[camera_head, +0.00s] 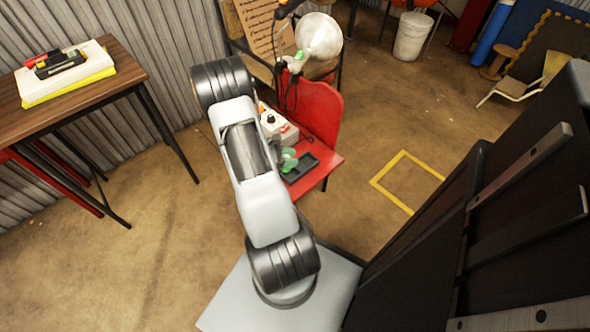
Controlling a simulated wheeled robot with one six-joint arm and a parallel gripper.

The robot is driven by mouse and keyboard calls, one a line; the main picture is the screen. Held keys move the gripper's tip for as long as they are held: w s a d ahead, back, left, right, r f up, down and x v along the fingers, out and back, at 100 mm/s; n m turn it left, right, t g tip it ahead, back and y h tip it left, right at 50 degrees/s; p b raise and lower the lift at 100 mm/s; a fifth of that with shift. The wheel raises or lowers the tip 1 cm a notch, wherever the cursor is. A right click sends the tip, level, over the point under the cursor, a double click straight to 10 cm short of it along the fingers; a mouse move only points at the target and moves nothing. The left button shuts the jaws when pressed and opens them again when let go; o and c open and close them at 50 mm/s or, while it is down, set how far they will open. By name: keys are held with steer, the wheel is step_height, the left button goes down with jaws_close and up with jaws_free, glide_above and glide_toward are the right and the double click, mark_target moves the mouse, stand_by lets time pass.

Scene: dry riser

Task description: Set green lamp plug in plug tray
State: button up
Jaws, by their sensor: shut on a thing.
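The green lamp plug (289,160) shows just right of my arm, at the near left edge of the black plug tray (301,171). The tray lies on the seat of the red chair. My gripper (279,156) is mostly hidden behind my arm; a dark part of it shows beside the plug, and it is shut on the plug. I cannot tell whether the plug touches the tray floor or is held just above it.
A white socket box (276,127) sits behind the tray on the red chair (322,112). A lamp with a green neck and silver shade (318,40) is above the chair back, with hanging black cords. A wooden table (75,85) stands left. Floor with a yellow square (408,180) is free at right.

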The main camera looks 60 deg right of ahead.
steer(key=shift+s+d+f, duration=0.25)
steer(key=shift+d+f, duration=0.05)
steer(key=shift+f, duration=0.15)
steer(key=shift+s+d+f, duration=0.2)
steer(key=shift+d+f, duration=0.05)
steer(key=shift+f, duration=0.15)
steer(key=shift+s+d+f+b, duration=0.1)
steer(key=shift+f+b, duration=0.55)
steer(key=shift+f, duration=0.25)
steer(key=shift+s+d+f+b, duration=0.1)
steer(key=shift+f+b, duration=0.5)
steer(key=shift+f, duration=0.3)
steer(key=shift+f, duration=0.15)
steer(key=o, duration=0.9)
